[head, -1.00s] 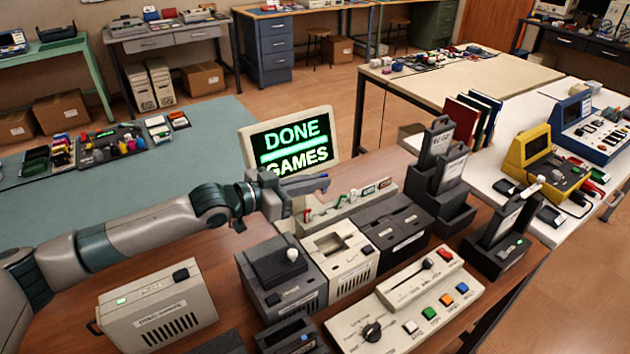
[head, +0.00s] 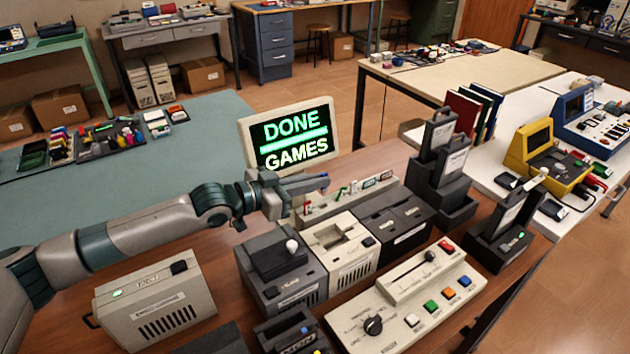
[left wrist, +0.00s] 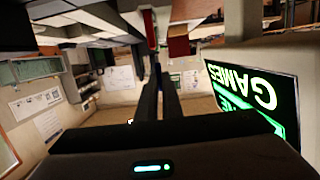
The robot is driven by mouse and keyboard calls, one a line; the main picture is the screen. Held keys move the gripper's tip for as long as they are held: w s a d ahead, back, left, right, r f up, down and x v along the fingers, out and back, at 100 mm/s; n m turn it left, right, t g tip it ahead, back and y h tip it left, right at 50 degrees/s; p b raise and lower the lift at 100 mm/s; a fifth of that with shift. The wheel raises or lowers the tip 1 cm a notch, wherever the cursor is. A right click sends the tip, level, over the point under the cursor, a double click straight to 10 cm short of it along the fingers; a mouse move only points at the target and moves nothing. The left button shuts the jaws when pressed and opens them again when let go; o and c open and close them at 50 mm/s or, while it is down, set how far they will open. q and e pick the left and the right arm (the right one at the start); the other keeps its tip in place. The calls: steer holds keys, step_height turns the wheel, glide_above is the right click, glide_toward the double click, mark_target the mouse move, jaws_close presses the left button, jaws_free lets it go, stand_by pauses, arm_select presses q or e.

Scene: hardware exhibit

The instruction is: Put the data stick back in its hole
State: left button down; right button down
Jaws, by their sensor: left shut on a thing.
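My left gripper (head: 322,181) reaches in from the left, in front of the monitor's lower edge. It is shut on a small data stick (head: 325,175), of which only a bit of blue shows at the fingertips. The stick is held above the left end of a pale grey rack (head: 312,208). The free hole cannot be made out. In the left wrist view the two dark fingers (left wrist: 157,80) come close together, and the stick is barely visible. My right gripper is not in view.
A monitor (head: 290,137) reading "DONE GAMES" stands just behind the gripper. Grey and cream device boxes (head: 340,245) stand in front of the rack. Dark upright holders (head: 440,185) stand to its right, and a cream control panel (head: 405,300) lies in front.

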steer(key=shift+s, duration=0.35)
arm_select(q)
steer(key=shift+f, duration=0.1)
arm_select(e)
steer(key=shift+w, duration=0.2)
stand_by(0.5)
arm_select(q)
steer(key=shift+f, duration=0.2)
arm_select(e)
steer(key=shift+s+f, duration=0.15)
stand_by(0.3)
arm_select(q)
steer(key=shift+f, duration=0.2)
stand_by(0.7)
steer(key=shift+f, duration=0.15)
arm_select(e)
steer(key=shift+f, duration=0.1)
